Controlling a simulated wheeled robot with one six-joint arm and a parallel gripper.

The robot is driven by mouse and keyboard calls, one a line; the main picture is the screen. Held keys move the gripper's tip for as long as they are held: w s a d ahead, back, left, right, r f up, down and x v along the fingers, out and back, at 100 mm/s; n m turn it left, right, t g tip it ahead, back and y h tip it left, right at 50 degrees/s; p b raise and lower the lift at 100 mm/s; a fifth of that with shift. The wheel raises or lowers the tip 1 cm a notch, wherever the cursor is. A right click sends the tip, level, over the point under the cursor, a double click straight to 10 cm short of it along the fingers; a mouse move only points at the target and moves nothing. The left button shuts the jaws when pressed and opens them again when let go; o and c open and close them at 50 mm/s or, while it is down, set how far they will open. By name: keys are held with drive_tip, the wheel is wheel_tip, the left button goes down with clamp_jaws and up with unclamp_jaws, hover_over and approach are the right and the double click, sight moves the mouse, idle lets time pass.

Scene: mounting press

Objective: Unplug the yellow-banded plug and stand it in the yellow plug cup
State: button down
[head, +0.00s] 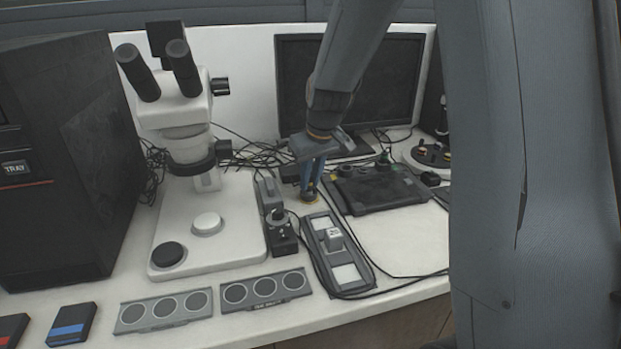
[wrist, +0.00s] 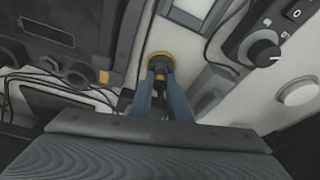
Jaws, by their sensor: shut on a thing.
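My gripper (head: 309,190) points down with its blue fingers shut on the yellow-banded plug, which is mostly hidden between them. In the wrist view a dark part of the plug (wrist: 160,88) shows between the fingers. A round yellow rim, which I take for the yellow plug cup (head: 309,203), sits on the bench right at the fingertips. The yellow plug cup also shows in the wrist view (wrist: 160,57), just beyond the fingertips. I cannot tell whether the plug's lower end is inside the cup or just above it.
A microscope (head: 207,235) stands to the left. A small dark box with a knob (head: 283,236) and a grey panel (head: 359,274) are close in front. A dark tray-like unit (head: 385,205) lies to the right, with a monitor (head: 360,85) behind. Loose cables run around the cup.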

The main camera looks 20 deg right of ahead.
drive_tip(key=shift+f, duration=0.3)
idle(0.4)
drive_tip(key=c, duration=1)
unclamp_jaws()
wheel_tip(320, 180, up, 8)
drive_tip(key=p, duration=0.5)
drive_tip(key=shift+f+p, duration=0.15)
drive_tip(key=shift+p, duration=0.25)
drive_tip(key=shift+f, duration=0.1)
drive_tip(key=s+f+m, duration=0.1)
drive_tip(key=s, duration=0.7)
drive_tip(key=s+f+m+g, duration=0.1)
drive_tip(key=s+f, duration=0.1)
drive_tip(key=s, duration=0.7)
drive_tip(key=s+f+m+g, duration=0.1)
drive_tip(key=s+f, duration=0.1)
drive_tip(key=s, duration=0.7)
drive_tip(key=shift+s+h, duration=0.25)
drive_tip(key=shift+h, duration=0.15)
